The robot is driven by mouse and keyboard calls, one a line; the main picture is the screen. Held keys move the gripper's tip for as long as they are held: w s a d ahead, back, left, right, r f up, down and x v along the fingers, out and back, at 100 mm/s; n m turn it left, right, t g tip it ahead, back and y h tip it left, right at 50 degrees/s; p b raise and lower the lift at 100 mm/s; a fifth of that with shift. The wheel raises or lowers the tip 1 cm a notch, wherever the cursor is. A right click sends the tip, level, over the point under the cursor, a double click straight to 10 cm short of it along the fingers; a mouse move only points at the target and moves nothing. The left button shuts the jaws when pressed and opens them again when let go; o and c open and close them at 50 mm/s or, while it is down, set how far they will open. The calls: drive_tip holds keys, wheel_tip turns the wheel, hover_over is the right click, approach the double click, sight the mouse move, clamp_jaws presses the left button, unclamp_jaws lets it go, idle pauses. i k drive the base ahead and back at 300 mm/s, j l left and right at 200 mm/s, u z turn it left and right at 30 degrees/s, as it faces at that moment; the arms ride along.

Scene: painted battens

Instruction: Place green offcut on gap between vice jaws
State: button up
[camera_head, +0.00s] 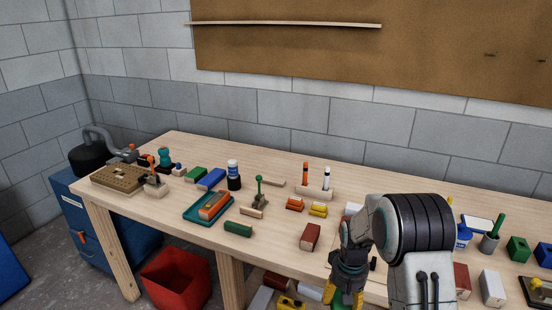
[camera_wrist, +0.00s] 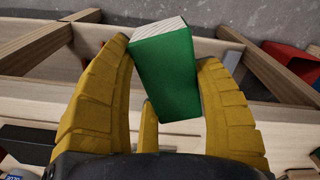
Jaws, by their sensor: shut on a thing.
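My gripper (camera_head: 343,296) hangs at the front edge of the workbench, low in the head view. Its yellow fingers are shut on the green offcut (camera_wrist: 165,75), a green block with a pale, ribbed end face. In the wrist view the block sits tilted between the fingertips, its pale end pointing away from the palm. In the head view only a small green part of it (camera_head: 347,302) shows between the fingers. I cannot make out the vice jaws or their gap with certainty in either view; my arm hides part of the bench.
The wooden workbench (camera_head: 150,198) carries many blocks and tools. A teal tray (camera_head: 190,213) holds an orange item. A green cylinder (camera_head: 238,228) and a dark red block (camera_head: 310,237) lie near the front. A red bin (camera_head: 175,280) stands on the floor. Several blocks crowd the right side.

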sight(247, 222)
drive_tip(key=i+j+u, duration=0.25)
drive_tip(key=u, duration=0.15)
drive_tip(key=i+j+u, duration=0.2)
drive_tip(key=u, duration=0.25)
drive_tip(key=i, duration=0.1)
